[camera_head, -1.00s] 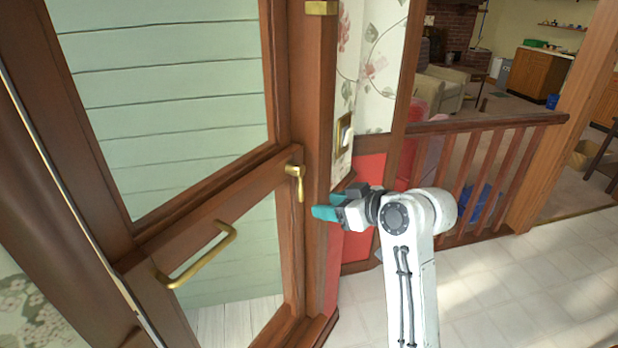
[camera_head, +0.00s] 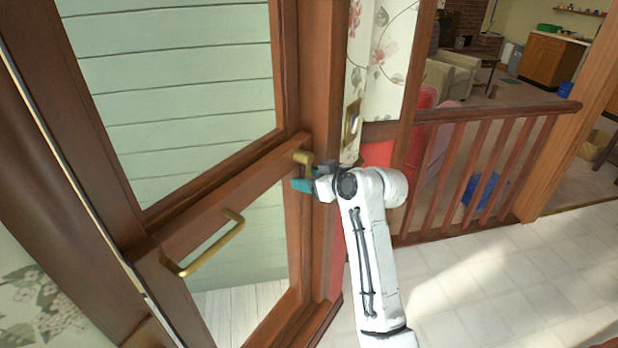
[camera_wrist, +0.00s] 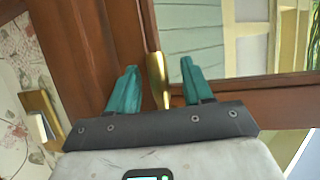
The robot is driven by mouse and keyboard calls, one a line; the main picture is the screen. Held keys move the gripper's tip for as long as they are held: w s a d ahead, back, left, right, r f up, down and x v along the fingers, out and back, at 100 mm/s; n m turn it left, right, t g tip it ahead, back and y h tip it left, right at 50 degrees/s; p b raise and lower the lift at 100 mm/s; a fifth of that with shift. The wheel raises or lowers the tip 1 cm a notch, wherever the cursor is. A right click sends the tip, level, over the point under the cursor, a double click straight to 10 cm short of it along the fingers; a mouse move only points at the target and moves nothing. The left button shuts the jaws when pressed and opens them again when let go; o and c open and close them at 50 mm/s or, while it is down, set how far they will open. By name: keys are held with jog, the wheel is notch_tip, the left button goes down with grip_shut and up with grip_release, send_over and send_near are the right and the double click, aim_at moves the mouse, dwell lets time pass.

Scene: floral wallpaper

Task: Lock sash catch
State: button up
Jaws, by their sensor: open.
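The brass sash catch (camera_head: 304,158) sits on the right stile of the wood-framed glazed door, at the end of its middle rail. Its lever hangs down, partly hidden by my gripper (camera_head: 303,185) in the head view. In the wrist view the brass lever (camera_wrist: 157,75) stands between the two teal fingers of my gripper (camera_wrist: 155,88). The fingers are open, with a gap on each side of the lever.
A brass pull handle (camera_head: 205,245) is on the door's middle rail to the left. A brass switch plate (camera_head: 351,125) is on the floral wall to the right. A wooden railing (camera_head: 490,112) stands further right, with clear tiled floor in front.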

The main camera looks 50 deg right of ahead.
jog(key=shift+c, duration=0.2)
grip_shut()
dwell(0.3)
